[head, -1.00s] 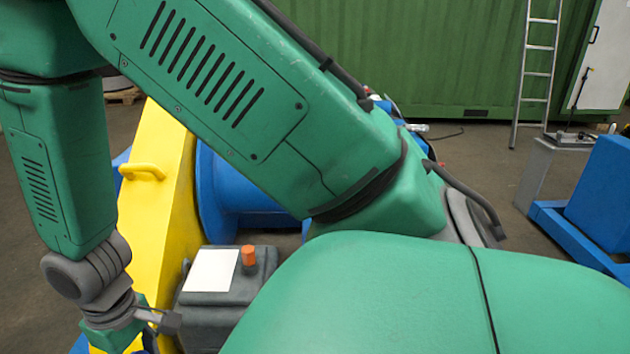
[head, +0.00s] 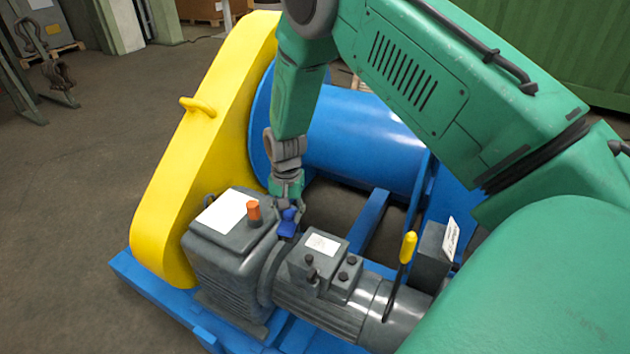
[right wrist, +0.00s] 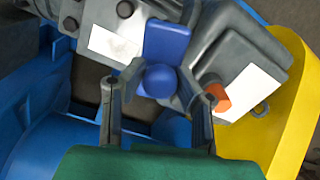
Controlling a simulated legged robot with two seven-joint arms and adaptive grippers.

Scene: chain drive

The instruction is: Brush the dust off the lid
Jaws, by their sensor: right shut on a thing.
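My right gripper (head: 287,206) is shut on a blue tool (head: 288,229), which looks like the brush. In the right wrist view the fingers (right wrist: 160,84) close around its round knob, and its flat blue part (right wrist: 167,42) points away. The tool is at the inner edge of a grey gearbox (head: 228,240), between it and a smaller grey box on the motor (head: 322,262). Whether it touches either is unclear. Both have flat tops with a white label; I cannot tell which is the lid, and no dust is discernible. My left gripper is out of view.
A tall yellow guard (head: 205,140) and a blue drum (head: 365,140) stand behind the gearbox on a blue frame (head: 150,278). An orange cap (head: 253,209) sticks up from the gearbox. A yellow-handled tool (head: 408,247) stands at the motor. Open floor lies left.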

